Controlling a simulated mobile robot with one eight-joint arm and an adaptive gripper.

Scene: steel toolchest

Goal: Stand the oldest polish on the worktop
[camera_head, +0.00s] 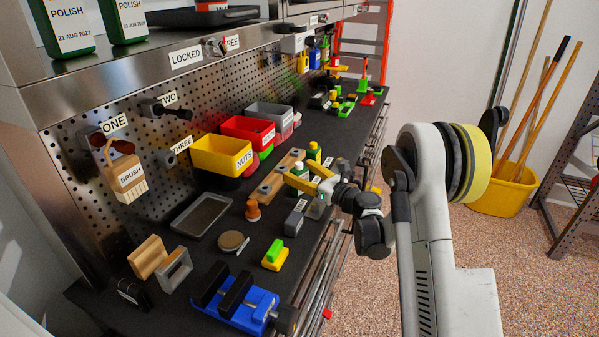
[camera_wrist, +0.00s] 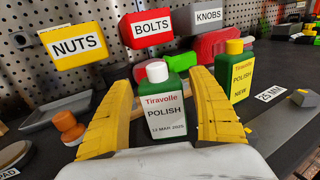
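A green polish bottle with a white cap (camera_wrist: 165,105) stands upright on the worktop, its label reading POLISH, 13 MAR 2025. My gripper (camera_wrist: 160,80) has its yellow fingers on either side of this bottle. A gap shows at the left finger, so it looks open around the bottle. A green polish bottle with a yellow cap (camera_wrist: 235,75), marked NEW, stands behind it to the right. On the upper ledge in the head view are a polish bottle (camera_head: 67,25) marked 21 AUG with a year I read as 2027, and another (camera_head: 124,20) marked JUN, its year unclear.
The dark worktop (camera_head: 215,260) holds a grey tray (camera_head: 201,214), an orange-topped knob (camera_head: 253,208) and a blue vise (camera_head: 235,303). The NUTS bin (camera_head: 222,155) and BOLTS bin (camera_head: 248,130) hang behind. A LOCKED label (camera_head: 185,57) is on the ledge front.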

